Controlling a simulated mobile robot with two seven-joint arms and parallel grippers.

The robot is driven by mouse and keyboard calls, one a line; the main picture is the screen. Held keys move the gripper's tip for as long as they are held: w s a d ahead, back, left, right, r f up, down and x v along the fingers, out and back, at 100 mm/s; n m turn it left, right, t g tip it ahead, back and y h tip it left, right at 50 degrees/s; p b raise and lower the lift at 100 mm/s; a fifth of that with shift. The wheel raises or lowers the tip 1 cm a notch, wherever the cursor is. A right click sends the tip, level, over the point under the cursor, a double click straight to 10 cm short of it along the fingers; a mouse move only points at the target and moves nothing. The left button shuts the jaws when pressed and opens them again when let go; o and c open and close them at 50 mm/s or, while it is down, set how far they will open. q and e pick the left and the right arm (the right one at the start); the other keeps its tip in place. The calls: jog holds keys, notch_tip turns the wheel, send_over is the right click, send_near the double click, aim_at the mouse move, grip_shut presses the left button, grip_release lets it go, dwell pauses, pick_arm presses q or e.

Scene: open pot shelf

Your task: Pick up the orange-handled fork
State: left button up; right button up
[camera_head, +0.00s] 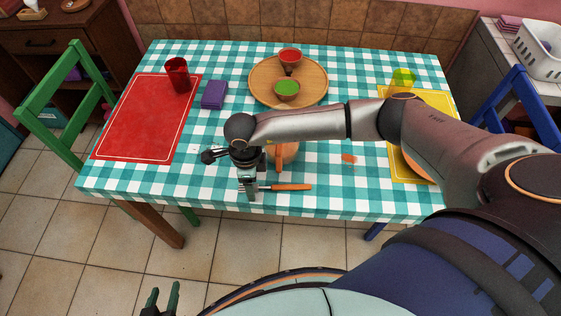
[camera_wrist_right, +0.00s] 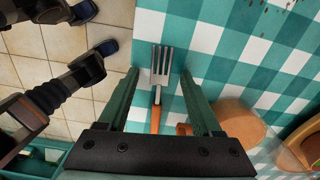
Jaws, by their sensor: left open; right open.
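The orange-handled fork (camera_head: 290,187) lies flat near the front edge of the checked table. Its handle points right in the head view, and its metal tines are at the left, beside my right gripper (camera_head: 248,188). In the right wrist view the fork (camera_wrist_right: 156,116) lies between the two green fingers of the right gripper (camera_wrist_right: 160,74), with the tines near the fingertips. The fingers are apart and not closed on it; the height above the cloth is hard to tell. My left gripper (camera_head: 160,301) is open and empty at the lower left, over the floor.
An orange bowl (camera_wrist_right: 238,122) sits close behind the fork, partly hidden by my right arm in the head view. Farther back are a round wooden tray (camera_head: 318,88) with small bowls, a purple block (camera_head: 213,95), a red placemat (camera_head: 130,125) and a red cup (camera_head: 177,75).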

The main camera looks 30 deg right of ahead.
jog(key=shift+f, duration=0.15)
grip_shut()
dwell(0.4)
